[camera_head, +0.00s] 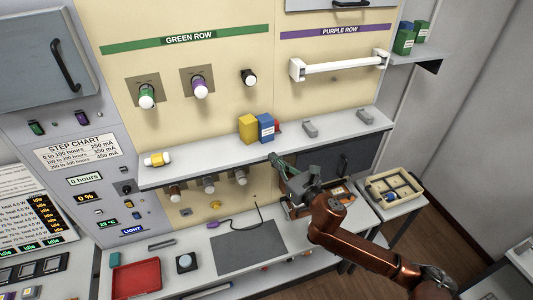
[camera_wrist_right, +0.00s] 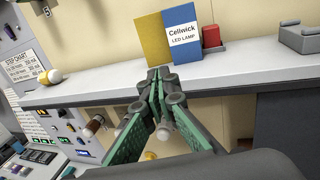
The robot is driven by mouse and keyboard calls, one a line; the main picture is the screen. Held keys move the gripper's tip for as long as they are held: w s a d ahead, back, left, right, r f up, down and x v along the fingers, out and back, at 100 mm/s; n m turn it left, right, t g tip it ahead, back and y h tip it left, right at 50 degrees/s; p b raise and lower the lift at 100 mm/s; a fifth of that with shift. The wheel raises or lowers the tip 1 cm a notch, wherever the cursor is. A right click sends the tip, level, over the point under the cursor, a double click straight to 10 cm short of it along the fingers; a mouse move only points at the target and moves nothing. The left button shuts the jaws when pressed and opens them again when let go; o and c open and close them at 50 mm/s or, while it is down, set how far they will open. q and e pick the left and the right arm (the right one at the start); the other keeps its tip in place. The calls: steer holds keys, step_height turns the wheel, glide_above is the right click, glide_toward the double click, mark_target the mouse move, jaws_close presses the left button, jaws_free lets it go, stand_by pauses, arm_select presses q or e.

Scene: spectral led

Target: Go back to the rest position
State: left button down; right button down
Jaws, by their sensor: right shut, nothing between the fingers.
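My right gripper (camera_head: 276,160) is at the front edge of the shelf, just below the blue and yellow boxes in the head view. In the right wrist view its green fingers (camera_wrist_right: 155,80) are together at the tips with nothing between them. My right arm (camera_head: 345,222) comes in from the lower right. My left gripper does not show in either view.
The shelf (camera_head: 345,130) carries a yellow box (camera_head: 247,127), a blue box (camera_head: 266,128), grey holders (camera_head: 310,129) and a yellow-based bulb (camera_head: 157,159). Below are a red tray (camera_head: 136,278), a dark mat (camera_head: 248,248) and a beige bin (camera_head: 412,190). Lamp sockets hang under the shelf.

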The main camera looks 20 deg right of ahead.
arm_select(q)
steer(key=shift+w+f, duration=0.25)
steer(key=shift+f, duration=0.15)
arm_select(e)
steer(key=v, duration=0.3)
steer(key=shift+s, duration=0.25)
